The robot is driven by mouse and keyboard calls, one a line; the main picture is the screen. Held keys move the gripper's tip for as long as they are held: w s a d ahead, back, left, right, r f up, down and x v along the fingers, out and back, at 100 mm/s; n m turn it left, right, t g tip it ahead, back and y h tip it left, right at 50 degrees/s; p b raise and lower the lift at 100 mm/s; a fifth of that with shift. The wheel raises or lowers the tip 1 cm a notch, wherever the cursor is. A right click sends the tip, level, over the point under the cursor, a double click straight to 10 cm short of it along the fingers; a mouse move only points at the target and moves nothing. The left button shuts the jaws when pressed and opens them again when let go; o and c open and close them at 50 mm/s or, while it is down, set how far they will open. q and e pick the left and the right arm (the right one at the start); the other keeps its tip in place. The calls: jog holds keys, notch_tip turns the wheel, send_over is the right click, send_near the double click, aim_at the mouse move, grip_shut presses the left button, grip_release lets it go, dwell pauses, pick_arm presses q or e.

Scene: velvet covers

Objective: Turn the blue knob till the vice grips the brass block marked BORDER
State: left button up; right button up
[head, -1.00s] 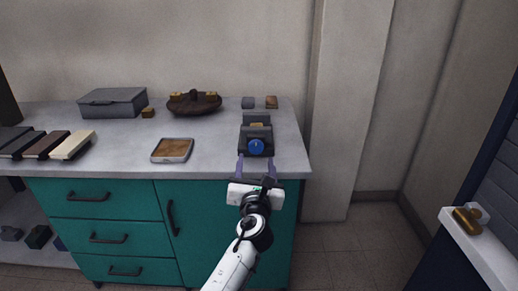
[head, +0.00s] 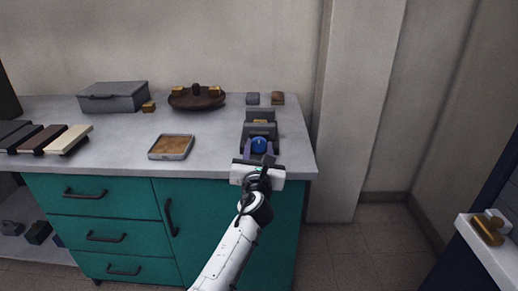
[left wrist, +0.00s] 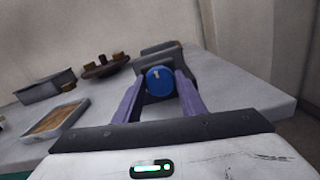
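The grey vice (head: 259,117) stands near the right end of the counter, with its blue knob (head: 259,146) facing me. A brass block (head: 260,122) sits between its jaws; I cannot read a marking on it or tell if the jaws touch it. My left gripper (head: 259,157) is at the knob, its purple fingers open. In the left wrist view the blue knob (left wrist: 160,81) lies between the two fingertips (left wrist: 160,84), one on each side; a pale mark shows on its face. I cannot tell whether the fingers touch it. My right gripper is not in view.
A grey-rimmed tray (head: 171,147) lies left of the vice. A round brown holder (head: 196,99) with brass pieces, a grey box (head: 113,97) and a loose brass block (head: 149,106) stand behind. Two small blocks are behind the vice. Bound covers (head: 68,139) lie far left.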

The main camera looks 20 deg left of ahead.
pick_arm(q)
jog(key=shift+c, duration=0.9)
jog(key=m+p, duration=0.2)
jog(key=p, duration=0.1)
jog(key=shift+r, duration=0.3)
jog(key=m+p, duration=0.2)
jog(key=p, duration=0.1)
jog(key=shift+m+p, duration=1.2)
jog(key=m+p, duration=0.6)
jog(key=m, duration=0.1)
jog(key=shift+f, duration=0.15)
jog(key=shift+f+m+p, duration=0.1)
jog(key=shift+m+p, duration=0.35)
jog(key=shift+m, duration=0.75)
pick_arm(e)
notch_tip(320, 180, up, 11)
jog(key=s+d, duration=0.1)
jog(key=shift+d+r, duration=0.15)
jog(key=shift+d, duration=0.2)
